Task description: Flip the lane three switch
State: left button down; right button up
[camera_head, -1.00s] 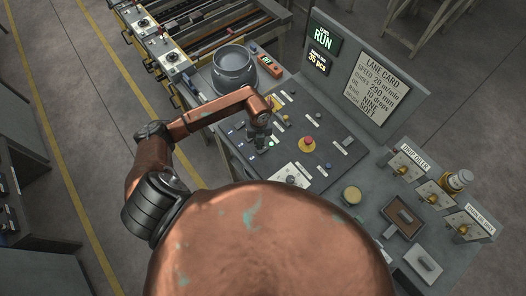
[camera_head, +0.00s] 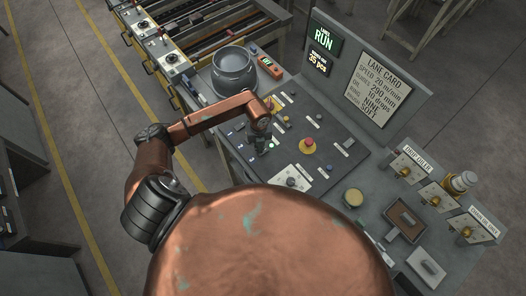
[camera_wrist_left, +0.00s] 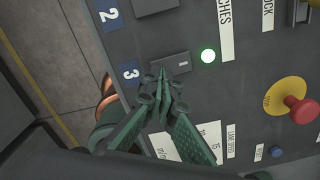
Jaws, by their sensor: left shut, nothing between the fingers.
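The lane three switch (camera_wrist_left: 170,64) is a dark rocker beside a blue label "3" (camera_wrist_left: 129,73) in the left wrist view. A round lamp (camera_wrist_left: 208,56) to its right glows green. My left gripper (camera_wrist_left: 163,84) is shut and empty, its fingertips at the switch's lower edge in that view. I cannot tell if they touch it. In the head view the left gripper (camera_head: 261,148) is over the left part of the control panel (camera_head: 331,161), and it hides the switch there. My right gripper is not in view.
A red mushroom button on a yellow base (camera_head: 308,146) is right of the gripper. A grey pot (camera_head: 233,72) stands behind it. The two-lane switch (camera_wrist_left: 150,5) is above in the wrist view.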

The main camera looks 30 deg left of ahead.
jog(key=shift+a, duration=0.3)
pick_arm(q)
jog(key=shift+f+b, duration=0.45)
jog(key=shift+f, duration=0.1)
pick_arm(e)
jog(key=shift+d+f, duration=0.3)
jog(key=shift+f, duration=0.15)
pick_arm(q)
jog(key=shift+f+b, duration=0.45)
jog(key=shift+f, duration=0.15)
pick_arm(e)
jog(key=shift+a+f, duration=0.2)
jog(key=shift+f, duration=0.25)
pick_arm(q)
jog(key=shift+r, duration=0.2)
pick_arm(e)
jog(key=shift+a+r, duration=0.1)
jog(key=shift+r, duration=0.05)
pick_arm(q)
jog(key=shift+r+p, duration=1.4)
jog(key=shift+r, duration=0.45)
jog(key=shift+r+p, duration=1)
jog(key=shift+r, duration=0.55)
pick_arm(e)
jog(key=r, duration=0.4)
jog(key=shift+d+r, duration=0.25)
